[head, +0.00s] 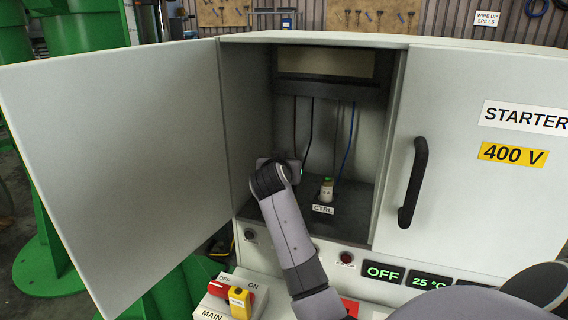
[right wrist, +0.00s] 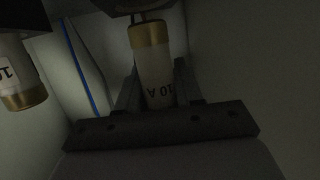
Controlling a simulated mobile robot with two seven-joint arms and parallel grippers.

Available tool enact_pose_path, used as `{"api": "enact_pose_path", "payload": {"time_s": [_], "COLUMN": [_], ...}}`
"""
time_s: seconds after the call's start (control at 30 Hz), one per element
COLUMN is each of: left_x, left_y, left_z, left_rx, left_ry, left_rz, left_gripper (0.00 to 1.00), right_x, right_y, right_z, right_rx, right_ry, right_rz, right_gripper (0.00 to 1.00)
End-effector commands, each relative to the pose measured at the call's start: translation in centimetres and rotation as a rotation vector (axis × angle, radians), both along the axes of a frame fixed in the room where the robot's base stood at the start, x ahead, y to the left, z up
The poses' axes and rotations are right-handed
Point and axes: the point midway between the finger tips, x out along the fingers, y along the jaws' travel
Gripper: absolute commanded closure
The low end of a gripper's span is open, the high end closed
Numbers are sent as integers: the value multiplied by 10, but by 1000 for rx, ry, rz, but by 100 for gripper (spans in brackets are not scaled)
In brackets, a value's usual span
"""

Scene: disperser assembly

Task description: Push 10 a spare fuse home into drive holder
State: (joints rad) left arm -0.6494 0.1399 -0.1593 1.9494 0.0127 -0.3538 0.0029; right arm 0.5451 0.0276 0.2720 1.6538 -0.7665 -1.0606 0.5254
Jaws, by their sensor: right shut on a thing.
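My right gripper (right wrist: 157,82) is shut on a fuse (right wrist: 150,60) with a white body, a brass cap and the print 10 A. In the right wrist view the fuse's brass end points up at a dark holder (right wrist: 135,7) with thin metal prongs. The cap is at or just under the prongs; I cannot tell how far it is seated. In the head view my right wrist is inside the open cabinet and hides the held fuse and this holder. My left gripper is not in view.
Another fuse (head: 326,190) stands at the CTRL label (head: 323,209), right of my wrist; a brass-ended fuse (right wrist: 20,85) shows at the left of the wrist view. Wires (head: 349,140) hang behind. The open cabinet door (head: 120,160) bounds the left side.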

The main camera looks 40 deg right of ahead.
Motion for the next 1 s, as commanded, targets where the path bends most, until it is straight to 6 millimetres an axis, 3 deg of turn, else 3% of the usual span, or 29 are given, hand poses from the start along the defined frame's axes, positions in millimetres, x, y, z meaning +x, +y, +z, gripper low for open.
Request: {"api": "enact_pose_path", "payload": {"time_s": [1.0], "left_x": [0], "left_y": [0], "left_z": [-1], "left_rx": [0], "left_ry": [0], "left_rz": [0], "left_gripper": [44], "right_x": [0], "right_y": [0], "right_z": [-5], "right_rx": [0], "right_ry": [0], "right_rz": [0], "right_gripper": [96]}}
